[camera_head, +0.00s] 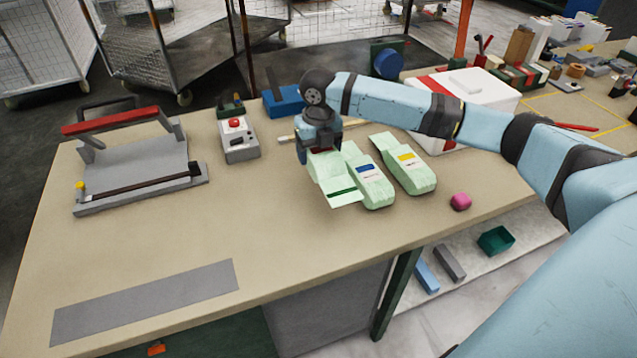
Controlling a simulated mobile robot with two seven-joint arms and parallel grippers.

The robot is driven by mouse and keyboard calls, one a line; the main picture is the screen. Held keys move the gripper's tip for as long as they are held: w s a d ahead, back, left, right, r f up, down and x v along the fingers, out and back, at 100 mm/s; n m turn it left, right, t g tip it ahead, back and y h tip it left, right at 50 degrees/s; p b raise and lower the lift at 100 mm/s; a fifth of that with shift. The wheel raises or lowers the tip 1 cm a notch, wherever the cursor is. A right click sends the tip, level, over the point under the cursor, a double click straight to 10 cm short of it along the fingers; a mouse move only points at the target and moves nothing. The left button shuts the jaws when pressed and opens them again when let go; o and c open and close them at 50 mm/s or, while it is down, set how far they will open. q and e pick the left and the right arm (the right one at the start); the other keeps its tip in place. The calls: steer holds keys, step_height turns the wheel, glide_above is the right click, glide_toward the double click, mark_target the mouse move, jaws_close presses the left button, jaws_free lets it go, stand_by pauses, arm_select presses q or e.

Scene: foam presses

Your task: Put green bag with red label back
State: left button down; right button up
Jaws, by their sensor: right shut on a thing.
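My right gripper (322,149) reaches in from the right and is shut on the top end of a pale green bag (335,178). The held bag is the leftmost of three and has a dark green stripe near its lower edge. My gripper covers its upper part, and I cannot make out a red label on it. A second pale green bag (376,192) with a mostly blue label lies right beside it. A third pale green bag (414,176) with a yellow label lies further right. I cannot tell whether the held bag touches the table. My left gripper is not in view.
A press with a red handle (110,120) stands at the left of the table (200,240). A grey box with a red button (238,140) stands behind. A white box (465,95) is behind my arm. A grey strip (145,300) lies front left.

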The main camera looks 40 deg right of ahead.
mark_target(318, 192)
step_height(318, 192, down, 10)
steer(key=shift+f, duration=0.15)
stand_by(0.3)
steer(key=o, duration=1)
steer(key=shift+f, duration=0.1)
step_height(318, 192, up, 12)
steer(key=shift+r, duration=0.2)
steer(key=shift+f, duration=0.1)
